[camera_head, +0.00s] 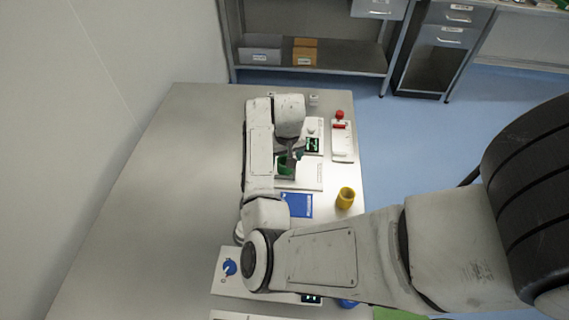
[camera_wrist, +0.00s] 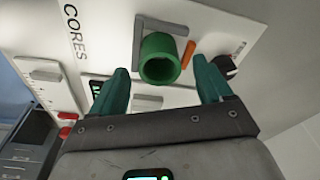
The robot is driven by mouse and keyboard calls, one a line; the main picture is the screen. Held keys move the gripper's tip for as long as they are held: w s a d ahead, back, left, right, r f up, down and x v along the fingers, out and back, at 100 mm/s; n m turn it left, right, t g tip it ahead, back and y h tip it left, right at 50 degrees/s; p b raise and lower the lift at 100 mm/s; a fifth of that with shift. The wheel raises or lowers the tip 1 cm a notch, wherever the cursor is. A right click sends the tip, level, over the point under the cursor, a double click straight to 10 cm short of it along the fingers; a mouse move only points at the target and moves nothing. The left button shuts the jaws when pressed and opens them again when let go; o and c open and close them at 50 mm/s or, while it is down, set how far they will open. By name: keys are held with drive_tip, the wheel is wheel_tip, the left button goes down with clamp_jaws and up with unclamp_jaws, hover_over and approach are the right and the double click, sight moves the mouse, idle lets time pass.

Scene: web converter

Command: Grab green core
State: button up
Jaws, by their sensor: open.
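The green core (camera_wrist: 160,58), a hollow tube, rests at a white station labelled "CORES" (camera_wrist: 110,22) in the wrist view. Its open end faces the camera. In the head view the green core (camera_head: 285,168) shows partly, with my arm covering some of it. My gripper (camera_wrist: 161,68) is open, with one green finger on each side of the core in the picture. A visible gap lies between each finger and the core. Whether the fingertips reach down level with the core cannot be told. My gripper (camera_head: 296,153) is small and partly hidden in the head view.
A yellow core (camera_head: 346,199) stands at the table's right edge, near a blue panel (camera_head: 299,204). A red knob (camera_head: 340,115) sits on a white unit behind. Grey brackets (camera_wrist: 138,40) and an orange strip (camera_wrist: 187,53) flank the green core. The table's left side (camera_head: 165,200) is clear.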

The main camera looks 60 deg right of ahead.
drive_tip(key=shift+w+d+f, duration=0.1)
drive_tip(key=shift+f, duration=0.6)
drive_tip(key=shift+w+d+f, duration=0.1)
drive_tip(key=shift+f, duration=0.6)
drive_tip(key=shift+c, duration=0.2)
drive_tip(key=c, duration=1)
drive_tip(key=shift+r, duration=0.1)
